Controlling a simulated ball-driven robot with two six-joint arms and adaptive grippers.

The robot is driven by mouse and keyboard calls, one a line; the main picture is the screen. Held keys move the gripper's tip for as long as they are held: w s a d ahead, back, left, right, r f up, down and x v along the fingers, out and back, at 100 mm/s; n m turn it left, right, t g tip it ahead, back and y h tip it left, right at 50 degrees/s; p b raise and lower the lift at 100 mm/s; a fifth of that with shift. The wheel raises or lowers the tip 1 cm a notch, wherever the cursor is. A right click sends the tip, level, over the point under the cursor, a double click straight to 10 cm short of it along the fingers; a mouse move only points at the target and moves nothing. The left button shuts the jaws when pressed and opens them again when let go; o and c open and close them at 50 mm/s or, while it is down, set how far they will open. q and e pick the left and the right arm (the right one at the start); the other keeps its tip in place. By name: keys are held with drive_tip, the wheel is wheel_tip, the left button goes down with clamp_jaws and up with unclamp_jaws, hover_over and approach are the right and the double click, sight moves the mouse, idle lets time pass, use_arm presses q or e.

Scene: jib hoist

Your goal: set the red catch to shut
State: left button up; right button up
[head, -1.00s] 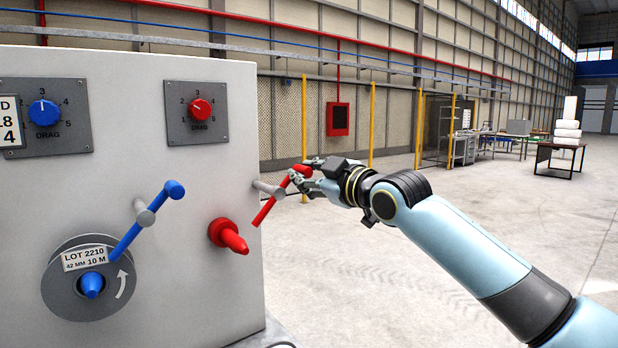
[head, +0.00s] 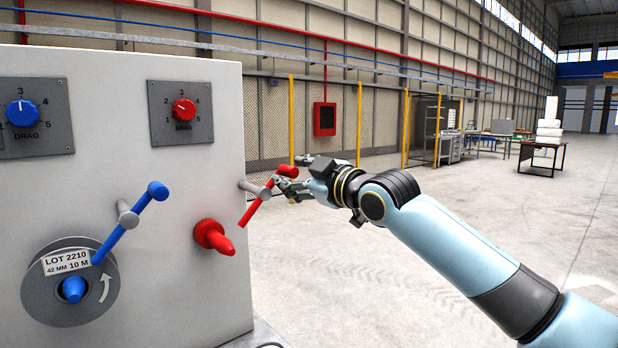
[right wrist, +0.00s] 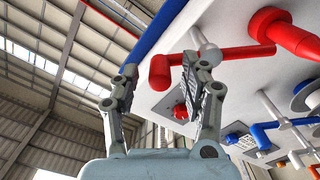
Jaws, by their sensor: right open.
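The red catch (head: 262,200) is a slanted red bar on a grey post at the right edge of the pale cabinet. My right gripper (head: 290,174) is open at the grip end. In the right wrist view the red grip (right wrist: 160,72) shows between the two spread fingers (right wrist: 163,92); I cannot tell whether either finger touches it. The fingers partly hide the grip in the head view. My left gripper is not in view.
The cabinet front (head: 190,180) also carries a blue lever (head: 130,222), a grey reel (head: 45,307) with a lot label, and blue (head: 22,112) and red (head: 184,109) drag dials. Open floor (head: 340,290) lies right of the cabinet. Tables stand far back.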

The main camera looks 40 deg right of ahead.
drive_tip(key=s, duration=1.1)
drive_tip(key=shift+s+d, duration=0.25)
drive_tip(key=shift+d, duration=0.15)
